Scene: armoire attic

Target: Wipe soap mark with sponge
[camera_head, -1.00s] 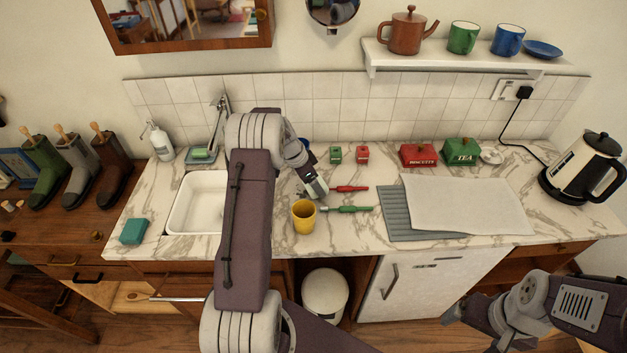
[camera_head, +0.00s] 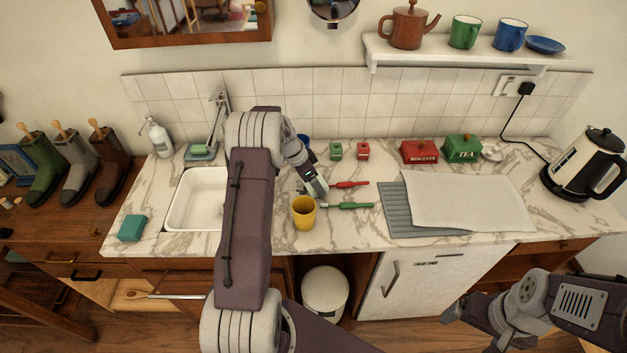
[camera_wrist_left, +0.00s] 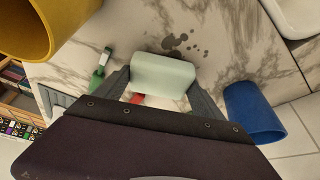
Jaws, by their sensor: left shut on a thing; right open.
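My left gripper (camera_head: 317,186) is shut on a pale green sponge (camera_wrist_left: 162,76), low over the marble counter between the sink and the red-handled tool. The sponge sits between both fingers in the left wrist view. The soap mark, a cluster of dark grey spots (camera_wrist_left: 178,42), shows on the marble just beyond the sponge's edge. Whether the sponge touches the counter I cannot tell. My left arm hides part of the counter and sink in the head view. My right gripper (camera_head: 480,328) is open and empty at the lower right, in front of the cabinets.
A yellow cup (camera_head: 303,213) stands close in front of the left gripper; a blue cup (camera_wrist_left: 254,112) is close behind it. Red-handled (camera_head: 350,184) and green-handled (camera_head: 349,206) tools lie to its right. The sink (camera_head: 196,200) is left; a grey mat (camera_head: 397,215) with cloth lies right.

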